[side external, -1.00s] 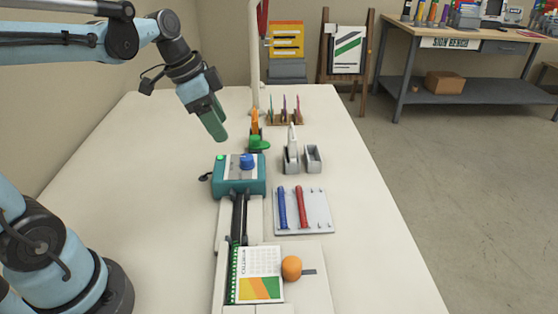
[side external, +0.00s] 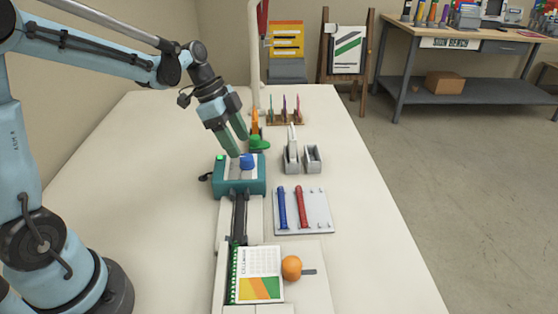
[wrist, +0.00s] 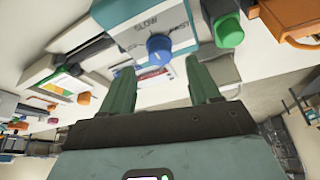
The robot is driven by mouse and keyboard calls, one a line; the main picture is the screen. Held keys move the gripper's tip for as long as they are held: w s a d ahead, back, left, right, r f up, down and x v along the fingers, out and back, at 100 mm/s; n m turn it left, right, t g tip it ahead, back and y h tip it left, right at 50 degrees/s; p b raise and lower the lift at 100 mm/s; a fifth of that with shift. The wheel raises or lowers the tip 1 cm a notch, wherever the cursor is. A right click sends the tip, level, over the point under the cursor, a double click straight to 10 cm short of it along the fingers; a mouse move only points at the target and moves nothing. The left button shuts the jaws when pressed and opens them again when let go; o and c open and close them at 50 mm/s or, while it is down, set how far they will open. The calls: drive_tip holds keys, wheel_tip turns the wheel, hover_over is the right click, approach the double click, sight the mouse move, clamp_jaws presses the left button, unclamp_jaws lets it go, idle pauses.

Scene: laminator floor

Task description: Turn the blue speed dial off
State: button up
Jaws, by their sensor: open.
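The blue speed dial (side external: 247,161) sits on top of the teal laminator (side external: 240,187). In the wrist view, the dial (wrist: 160,47) shows just beyond and between my fingertips, on the laminator's pale top panel (wrist: 142,37). My gripper (side external: 240,147) is open and empty, pointing down, with its green fingers just above and behind the dial. The fingers (wrist: 159,66) are apart on either side of the dial's line in the wrist view and do not appear to touch it. The dial's pointer marking is too small to read.
Grey holders (side external: 313,160) and a tray with a blue and a red roll (side external: 317,210) lie to the right. An orange ball (side external: 291,268) sits in front. The table's left side is clear.

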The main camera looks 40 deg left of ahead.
sight(246, 157)
drive_tip(key=shift+x, duration=2.1)
drive_tip(key=c, duration=1)
drive_tip(key=shift+n, duration=0.4)
drive_tip(key=n+y, duration=0.1)
drive_tip(key=n, duration=0.1)
drive_tip(key=n+t+y, duration=0.1)
drive_tip(key=n, duration=0.2)
drive_tip(key=shift+s+d+n, duration=0.15)
drive_tip(key=shift+n, duration=0.15)
drive_tip(key=n+y, duration=0.1)
drive_tip(key=n, duration=0.1)
drive_tip(key=n+t+y, duration=0.1)
drive_tip(key=n, duration=0.2)
drive_tip(key=shift+d, duration=0.1)
drive_tip(key=shift+n, duration=0.4)
